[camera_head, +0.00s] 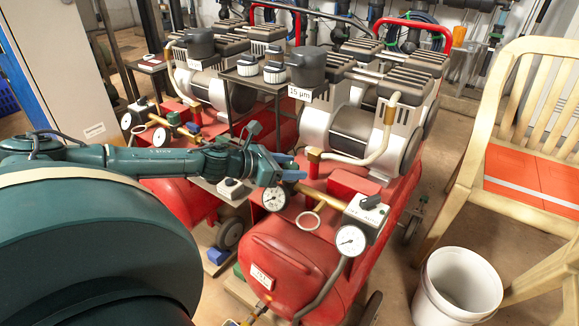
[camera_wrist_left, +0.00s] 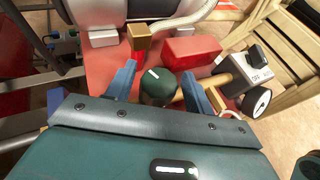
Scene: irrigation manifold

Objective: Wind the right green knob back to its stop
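The right green knob (camera_wrist_left: 158,88) shows in the left wrist view, dark green with a white mark on top. It stands between the two blue fingers of my left gripper (camera_wrist_left: 157,92), which are apart with one on each side; I cannot tell if they touch it. My right gripper is in neither view.
A round gauge (camera_head: 274,199) sits close below my left gripper. A grey switch box (camera_head: 367,209) and another gauge (camera_head: 350,241) stand to its right. The red tank (camera_head: 290,262) lies in front. A white bucket (camera_head: 457,287) and wooden bench (camera_head: 500,150) stand on the right.

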